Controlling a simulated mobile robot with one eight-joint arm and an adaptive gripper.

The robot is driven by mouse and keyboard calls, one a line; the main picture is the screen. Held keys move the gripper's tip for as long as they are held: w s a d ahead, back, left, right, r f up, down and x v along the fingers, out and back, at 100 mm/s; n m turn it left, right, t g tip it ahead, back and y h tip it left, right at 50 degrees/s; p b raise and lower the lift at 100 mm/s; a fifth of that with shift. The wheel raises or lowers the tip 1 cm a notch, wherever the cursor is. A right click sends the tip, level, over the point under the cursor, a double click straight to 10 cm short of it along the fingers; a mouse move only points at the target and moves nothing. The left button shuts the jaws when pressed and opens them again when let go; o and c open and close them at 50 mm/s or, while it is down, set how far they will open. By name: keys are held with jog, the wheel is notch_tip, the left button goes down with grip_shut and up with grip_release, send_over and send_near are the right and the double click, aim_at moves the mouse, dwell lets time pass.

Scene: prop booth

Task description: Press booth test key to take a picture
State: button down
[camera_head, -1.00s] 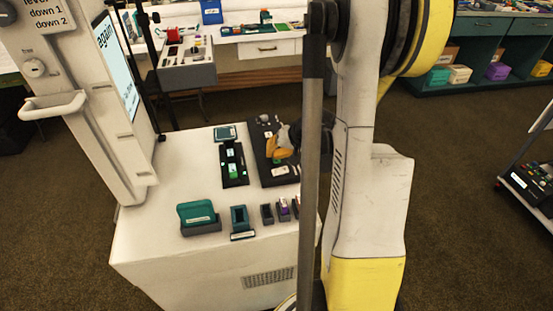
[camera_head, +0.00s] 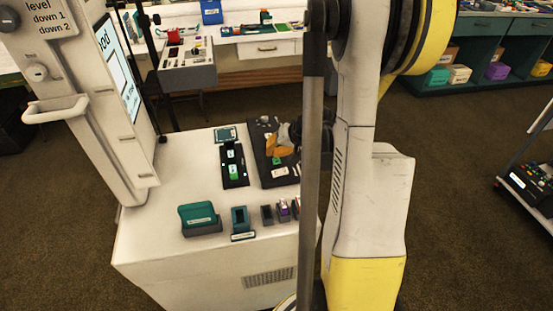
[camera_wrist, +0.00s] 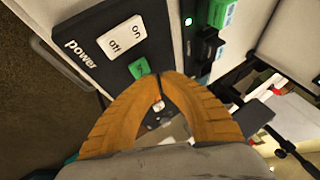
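My gripper (camera_wrist: 159,76) has two orange ribbed fingers, and their tips meet. In the head view my gripper (camera_head: 277,151) is low over the dark control panel (camera_head: 262,172) on the white booth counter. In the wrist view the panel (camera_wrist: 90,65) carries a white on/off switch (camera_wrist: 126,37) beside the word "power". A small green key (camera_wrist: 139,68) lies just left of my fingertips. I cannot tell whether the tips touch anything. No label reading "test" is legible. The booth screen (camera_head: 118,70) is lit, its text partly cut off.
A black strip with green-lit units (camera_head: 233,165) lies left of the panel. A teal block (camera_head: 197,215) and small holders (camera_head: 240,220) stand along the counter's front. The white booth column (camera_head: 85,110) rises at left. The counter's left part is bare.

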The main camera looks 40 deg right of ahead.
aim_at(273, 159)
jog(key=shift+r+p, duration=1.85)
jog(key=shift+r, duration=0.65)
jog(key=a+r+n, duration=0.2)
jog(key=a+r, duration=0.4)
jog(key=a, duration=0.3)
jog(key=s+a+r+n, duration=0.2)
jog(key=s+a, duration=0.2)
jog(key=a, duration=0.2)
jog(key=s+a+r+n, duration=0.2)
jog(key=s+a+r, duration=0.1)
jog(key=a, duration=0.4)
jog(key=s+a+r+n, duration=0.2)
jog(key=s+a+r, duration=0.1)
jog(key=s+a, duration=0.3)
jog(key=shift+a+r+h, duration=0.25)
jog(key=shift+a+h, duration=0.05)
jog(key=shift+a, duration=0.15)
jog(key=shift+w, duration=0.1)
